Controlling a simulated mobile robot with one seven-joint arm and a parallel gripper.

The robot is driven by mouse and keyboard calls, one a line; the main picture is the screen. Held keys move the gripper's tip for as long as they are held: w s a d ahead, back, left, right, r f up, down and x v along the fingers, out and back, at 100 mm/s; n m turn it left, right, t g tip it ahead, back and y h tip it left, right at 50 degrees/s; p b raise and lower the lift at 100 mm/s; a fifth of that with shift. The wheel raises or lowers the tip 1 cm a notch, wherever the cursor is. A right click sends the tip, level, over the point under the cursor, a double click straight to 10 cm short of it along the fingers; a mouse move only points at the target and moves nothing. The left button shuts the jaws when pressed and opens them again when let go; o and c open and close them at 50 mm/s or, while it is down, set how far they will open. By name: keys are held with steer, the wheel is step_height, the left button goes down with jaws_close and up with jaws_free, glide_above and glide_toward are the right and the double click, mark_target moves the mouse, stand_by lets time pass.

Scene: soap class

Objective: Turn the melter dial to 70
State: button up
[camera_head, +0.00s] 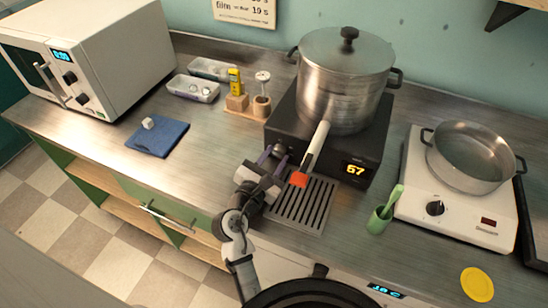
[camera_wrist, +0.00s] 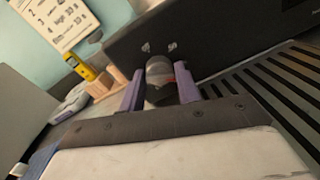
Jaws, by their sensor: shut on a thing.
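The melter is a black box (camera_head: 330,150) with a yellow display (camera_head: 355,170) that appears to read 67. A lidded steel pot (camera_head: 345,75) stands on it. The dark dial (camera_head: 280,150) sits at the left of its front face. My gripper (camera_head: 273,158) is at the dial, its purple fingers on either side of it. In the wrist view, the dial (camera_wrist: 160,82) sits between my two fingers (camera_wrist: 160,90), which are shut on it. The fingers partly hide the dial's sides, and its pointer is not clear.
A slotted drip grate (camera_head: 302,205) lies in front of the melter, close to my gripper. A red-tipped, light-handled tool (camera_head: 315,150) leans there. A blue cloth (camera_head: 157,137) lies left.

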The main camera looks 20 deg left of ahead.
steer(key=shift+r+m, duration=0.1)
steer(key=shift+m, duration=0.7)
steer(key=o, duration=0.9)
steer(key=shift+o, duration=0.2)
